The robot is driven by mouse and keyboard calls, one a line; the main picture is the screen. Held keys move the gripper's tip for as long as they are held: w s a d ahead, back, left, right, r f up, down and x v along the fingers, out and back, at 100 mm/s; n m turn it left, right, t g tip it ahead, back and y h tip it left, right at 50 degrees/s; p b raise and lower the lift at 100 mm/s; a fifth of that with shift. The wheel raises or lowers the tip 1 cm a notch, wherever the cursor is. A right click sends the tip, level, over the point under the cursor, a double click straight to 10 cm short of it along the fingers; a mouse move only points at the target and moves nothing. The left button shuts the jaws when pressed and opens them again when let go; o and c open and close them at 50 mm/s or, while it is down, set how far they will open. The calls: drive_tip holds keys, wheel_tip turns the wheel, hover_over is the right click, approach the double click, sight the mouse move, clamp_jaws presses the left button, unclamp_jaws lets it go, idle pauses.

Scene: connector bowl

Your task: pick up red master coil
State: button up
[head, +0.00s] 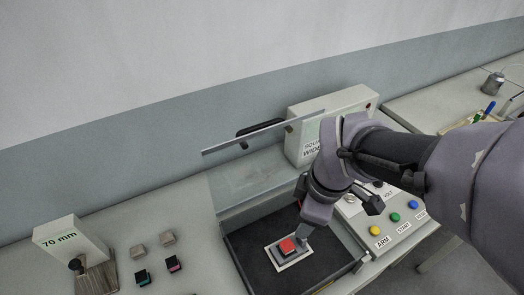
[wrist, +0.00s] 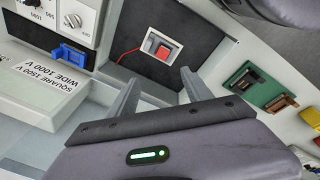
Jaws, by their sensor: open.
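The red master coil (head: 287,247) is a small red block on a grey base. It sits on a white plate (head: 274,254) in a dark open bay (head: 245,240). It also shows in the wrist view (wrist: 162,49), with a thin red line running left from the plate. My gripper (head: 304,236) is just at the right of the coil in the head view. In the wrist view its two fingers (wrist: 159,84) are apart, with nothing between them, and the coil lies beyond the tips. I cannot tell whether a finger touches the plate.
A clear raised cover (head: 262,134) and a white box (head: 310,120) stand behind the bay. A button panel (head: 390,218) is at its right. A "70 mm" block (head: 68,240) and several small blocks are on the left bench. Green (wrist: 243,76) and brown (wrist: 281,103) parts show at right in the wrist view.

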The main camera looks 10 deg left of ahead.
drive_tip(key=w+a+f+n+g+h+p, duration=0.1)
drive_tip(key=w+a+f+n+g+p, duration=0.2)
drive_tip(key=n, duration=0.6)
drive_tip(key=t+b, duration=0.1)
drive_tip(key=b, duration=0.5)
hover_over(287, 245)
drive_tip(key=shift+n, duration=0.4)
drive_tip(key=f, duration=1.3)
drive_tip(key=shift+s+a+f, duration=0.15)
drive_tip(key=shift+s, duration=0.25)
drive_tip(key=f, duration=0.2)
drive_tip(key=f+b, duration=0.2)
drive_tip(key=f, duration=0.1)
drive_tip(key=shift+w+d+f, duration=0.2)
drive_tip(key=shift+w+f, duration=0.15)
drive_tip(key=shift+w, duration=0.05)
drive_tip(key=shift+r, duration=0.1)
drive_tip(key=shift+c, duration=1.3)
clamp_jaws()
